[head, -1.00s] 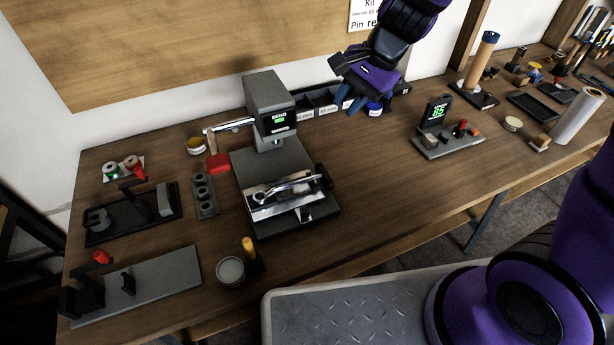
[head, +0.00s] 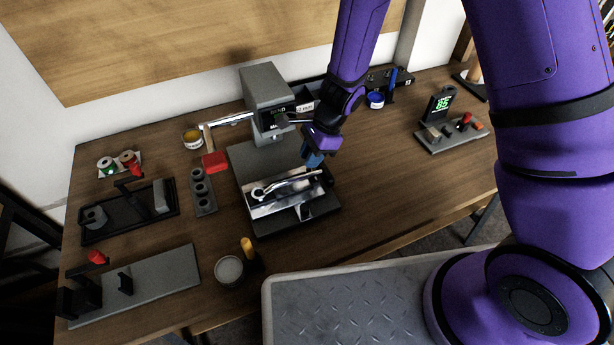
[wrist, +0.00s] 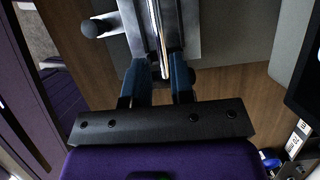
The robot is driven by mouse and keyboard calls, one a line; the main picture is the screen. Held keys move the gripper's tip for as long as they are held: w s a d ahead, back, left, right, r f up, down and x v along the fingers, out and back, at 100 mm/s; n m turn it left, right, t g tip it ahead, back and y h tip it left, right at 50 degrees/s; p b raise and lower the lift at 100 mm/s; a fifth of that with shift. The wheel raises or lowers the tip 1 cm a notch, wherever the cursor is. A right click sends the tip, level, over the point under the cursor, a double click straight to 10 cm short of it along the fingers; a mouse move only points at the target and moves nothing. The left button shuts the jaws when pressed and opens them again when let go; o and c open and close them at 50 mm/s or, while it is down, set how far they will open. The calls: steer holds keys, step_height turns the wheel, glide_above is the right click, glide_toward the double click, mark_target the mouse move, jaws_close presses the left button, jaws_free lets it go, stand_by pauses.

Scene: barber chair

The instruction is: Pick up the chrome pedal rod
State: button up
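The chrome pedal rod (head: 285,183) lies on the shiny metal holder (head: 281,203) of the grey bench press. It also shows in the wrist view (wrist: 160,38), running away from my gripper. My gripper (head: 314,158) is at the right end of the rod, reaching down from above. In the wrist view my gripper (wrist: 160,75) has its two blue fingers apart, with the rod's near end between them in the picture. Gaps show on both sides of the rod. I cannot tell how far the fingertips are above it.
The press head (head: 268,100) with its lever rises behind the holder. A red block (head: 215,162) and a grey block with holes (head: 203,192) are to the left. A round pot (head: 229,270) stands in front.

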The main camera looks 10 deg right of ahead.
mark_target(303, 176)
steer(key=shift+d+x, duration=0.15)
steer(key=shift+x, duration=1.7)
steer(key=shift+d+x, duration=0.15)
steer(key=shift+x, duration=1.65)
steer(key=shift+f, duration=0.15)
jaws_close()
